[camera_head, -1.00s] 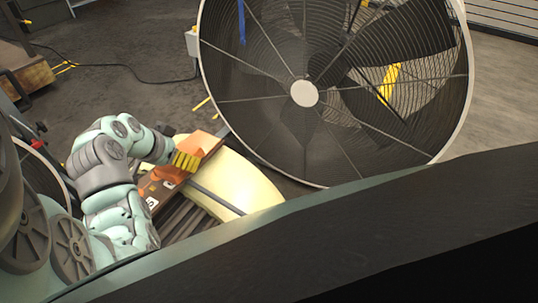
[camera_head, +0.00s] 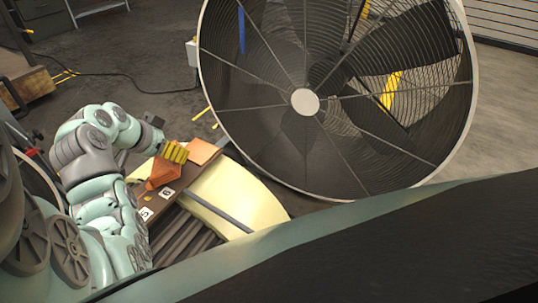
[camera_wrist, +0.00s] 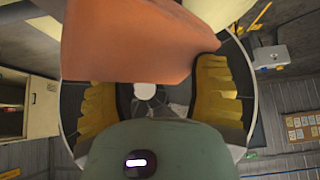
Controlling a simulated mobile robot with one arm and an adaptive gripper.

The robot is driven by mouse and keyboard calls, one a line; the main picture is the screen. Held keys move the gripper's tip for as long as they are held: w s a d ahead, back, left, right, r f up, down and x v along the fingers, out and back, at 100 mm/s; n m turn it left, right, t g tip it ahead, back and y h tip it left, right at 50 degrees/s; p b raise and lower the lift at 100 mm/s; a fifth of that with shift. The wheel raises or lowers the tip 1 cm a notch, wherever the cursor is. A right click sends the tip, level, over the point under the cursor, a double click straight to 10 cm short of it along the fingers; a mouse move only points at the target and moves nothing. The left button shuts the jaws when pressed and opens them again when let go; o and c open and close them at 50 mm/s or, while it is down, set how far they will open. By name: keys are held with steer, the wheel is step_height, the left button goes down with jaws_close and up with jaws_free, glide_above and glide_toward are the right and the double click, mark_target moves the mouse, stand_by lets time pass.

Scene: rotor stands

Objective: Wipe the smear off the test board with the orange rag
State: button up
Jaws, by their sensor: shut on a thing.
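The orange rag (camera_head: 163,173) hangs below my gripper (camera_head: 174,153) in the head view, over the brown board (camera_head: 182,178). My gripper's yellow fingers are closed on the rag. In the wrist view the rag (camera_wrist: 125,45) fills the upper middle, between and beyond the two yellow fingers of my gripper (camera_wrist: 152,75). The board carries white labels 5 (camera_head: 146,214) and 6 (camera_head: 167,192). A small yellow spot (camera_head: 148,198) shows near them; I cannot tell whether it is the smear. The rag and fingers hide part of the board. I cannot tell whether the rag touches it.
An orange patch (camera_head: 204,151) shows at the board's far end. A pale yellow curved piece (camera_head: 240,192) lies right of the board, with a dark bar across it. A large caged fan (camera_head: 305,102) stands behind. A cable (camera_head: 105,82) lies on the floor at the left.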

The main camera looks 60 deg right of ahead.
mark_target(171, 167)
steer(key=shift+s+a+f+y+p, duration=0.15)
steer(key=shift+s+a+f+y, duration=0.1)
steer(key=shift+s+a+f, duration=0.3)
steer(key=shift+s+a+f+y+p, duration=0.15)
steer(key=shift+s+a+f+y, duration=0.15)
steer(key=shift+s+a, duration=0.35)
steer(key=shift+s, duration=0.45)
steer(key=shift+s+a+p, duration=0.1)
steer(key=shift+s+p, duration=0.3)
steer(key=shift+s, duration=0.35)
steer(key=shift+c, duration=1.4)
steer(key=shift+s, duration=0.75)
steer(key=shift+s+r+p, duration=0.15)
steer(key=shift+r+p, duration=0.25)
steer(key=shift+r, duration=0.05)
jaws_close()
steer(key=r, duration=0.1)
steer(key=r+p, duration=0.1)
steer(key=r, duration=0.1)
steer(key=r+p, duration=0.1)
steer(key=shift+d+r, duration=0.25)
steer(key=shift+r, duration=0.05)
steer(key=shift+r+h+p, duration=0.25)
steer(key=shift+r+p, duration=0.15)
steer(key=shift+r, duration=0.15)
